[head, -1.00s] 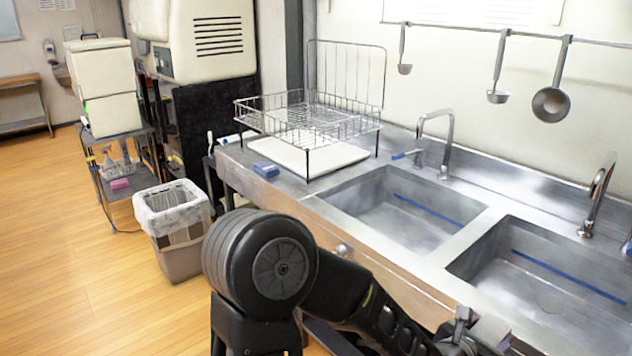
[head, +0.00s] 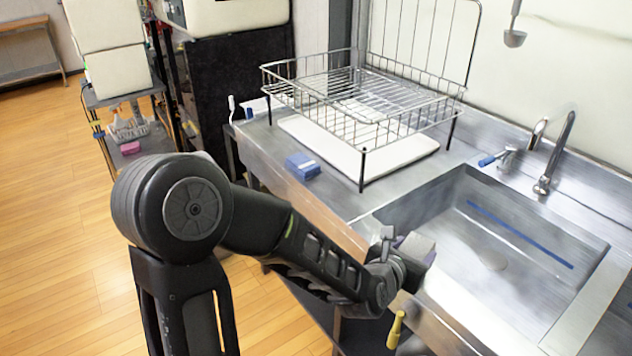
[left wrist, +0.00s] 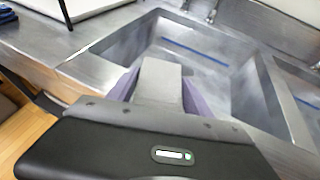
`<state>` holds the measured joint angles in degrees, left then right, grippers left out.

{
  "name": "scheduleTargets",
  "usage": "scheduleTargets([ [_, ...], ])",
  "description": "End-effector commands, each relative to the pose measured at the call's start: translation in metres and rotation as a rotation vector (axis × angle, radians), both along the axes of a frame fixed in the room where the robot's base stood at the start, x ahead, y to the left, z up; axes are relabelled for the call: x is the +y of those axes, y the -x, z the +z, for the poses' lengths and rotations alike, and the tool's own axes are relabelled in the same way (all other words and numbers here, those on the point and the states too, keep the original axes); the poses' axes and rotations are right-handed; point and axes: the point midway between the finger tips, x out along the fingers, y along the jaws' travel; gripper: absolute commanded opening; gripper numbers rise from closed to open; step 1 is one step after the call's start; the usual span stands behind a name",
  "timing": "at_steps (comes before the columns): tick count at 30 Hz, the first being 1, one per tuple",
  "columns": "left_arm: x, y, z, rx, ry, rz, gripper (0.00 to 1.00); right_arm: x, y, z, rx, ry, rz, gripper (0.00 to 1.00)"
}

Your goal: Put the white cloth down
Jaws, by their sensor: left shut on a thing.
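My left gripper (head: 402,256) comes in from the left and is over the front rim of the near sink. It is shut on a small pale grey-white block, which I take to be the folded white cloth (head: 417,247). In the left wrist view the cloth (left wrist: 160,82) sits between two purple fingers (left wrist: 160,95), with the sink beyond it. The cloth's lower side is hidden, and I cannot tell its exact height above the rim. My right gripper is not in view.
The steel sink basin (head: 500,228) looks empty. A wire dish rack (head: 360,105) stands over a white tray (head: 405,150). A faucet (head: 558,150) rises behind the sink. A yellow object (head: 397,330) shows below my gripper.

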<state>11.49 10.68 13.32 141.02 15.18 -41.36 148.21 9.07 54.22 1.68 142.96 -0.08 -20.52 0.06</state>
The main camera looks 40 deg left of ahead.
Motion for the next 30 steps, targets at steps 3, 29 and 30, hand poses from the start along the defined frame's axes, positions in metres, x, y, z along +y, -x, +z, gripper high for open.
scheduleTargets([
  [3, 0.000, 0.000, 0.000, 0.000, 0.000, -0.001, 0.19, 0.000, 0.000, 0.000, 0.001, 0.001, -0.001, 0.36],
  [29, 0.173, -0.065, -0.003, -0.003, -0.008, 0.615, 0.19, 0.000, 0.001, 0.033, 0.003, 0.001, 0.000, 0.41],
  [30, 0.194, -0.068, 0.000, -0.005, -0.009, 0.694, 0.19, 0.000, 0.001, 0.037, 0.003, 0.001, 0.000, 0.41],
])
